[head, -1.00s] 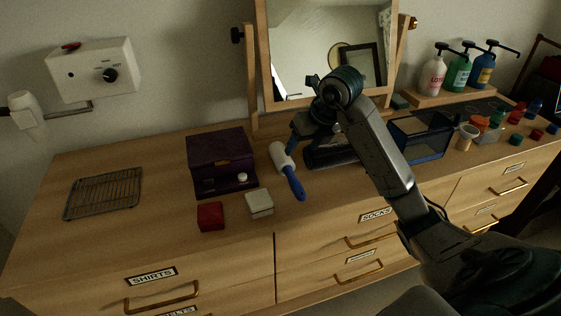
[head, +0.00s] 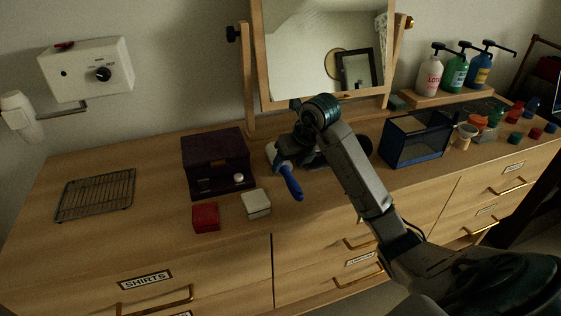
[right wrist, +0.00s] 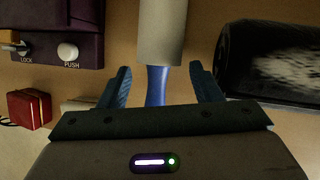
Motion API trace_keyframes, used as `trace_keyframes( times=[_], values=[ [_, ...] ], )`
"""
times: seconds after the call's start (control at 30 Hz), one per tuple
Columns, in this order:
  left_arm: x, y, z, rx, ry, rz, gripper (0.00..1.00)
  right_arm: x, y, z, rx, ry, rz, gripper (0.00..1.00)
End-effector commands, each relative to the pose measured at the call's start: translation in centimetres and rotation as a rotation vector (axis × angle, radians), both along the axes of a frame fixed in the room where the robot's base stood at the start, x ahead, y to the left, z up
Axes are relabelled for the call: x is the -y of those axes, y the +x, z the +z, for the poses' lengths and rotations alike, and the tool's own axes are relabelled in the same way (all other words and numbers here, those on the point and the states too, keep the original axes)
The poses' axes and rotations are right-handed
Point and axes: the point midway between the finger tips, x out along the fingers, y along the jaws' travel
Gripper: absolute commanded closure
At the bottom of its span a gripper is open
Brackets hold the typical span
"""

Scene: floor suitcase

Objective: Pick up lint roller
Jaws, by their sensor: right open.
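The lint roller has a white roll and a blue handle (head: 291,183) and lies on the dresser top, right of the purple box. In the right wrist view its white roll (right wrist: 162,30) is at the top centre, and the blue handle runs down between my fingers. My right gripper (right wrist: 160,82) is open, with one finger on each side of the handle and a gap on both sides. In the head view the right gripper (head: 286,160) is over the lint roller and hides part of the roll. My left gripper is not in view.
The purple box (head: 216,162) stands left of the roller, with a red box (head: 206,217) and a cream box (head: 256,203) in front. A dark cylindrical object (right wrist: 270,65) lies to the right. A mirror (head: 322,50) stands behind.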

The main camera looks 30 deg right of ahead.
Motion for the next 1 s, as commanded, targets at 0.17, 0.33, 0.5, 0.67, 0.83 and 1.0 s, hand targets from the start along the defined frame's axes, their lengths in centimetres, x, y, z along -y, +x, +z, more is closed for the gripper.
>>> trace_keyframes(
  times=[0.17, 0.33, 0.5, 0.67, 0.83, 1.0],
  values=[
    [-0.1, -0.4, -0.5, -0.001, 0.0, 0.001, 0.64, -0.2, 0.7, -1.7, 0.0, 0.0, 0.0, 0.42],
    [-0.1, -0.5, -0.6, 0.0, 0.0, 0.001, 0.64, -0.2, 0.8, -1.8, 0.001, -0.001, -0.001, 0.42],
    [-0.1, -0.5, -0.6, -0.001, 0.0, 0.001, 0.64, -0.2, 0.8, -1.8, 0.001, -0.001, -0.001, 0.61],
    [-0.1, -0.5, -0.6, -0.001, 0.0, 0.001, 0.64, -0.2, 0.8, -1.8, 0.002, -0.001, -0.001, 0.77],
    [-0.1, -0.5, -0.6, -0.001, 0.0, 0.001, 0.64, -0.2, 0.8, -1.7, 0.002, -0.001, -0.001, 0.77],
    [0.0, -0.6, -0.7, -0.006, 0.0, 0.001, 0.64, -0.2, 0.9, -1.0, 0.005, -0.001, 0.0, 0.77]
  ],
)
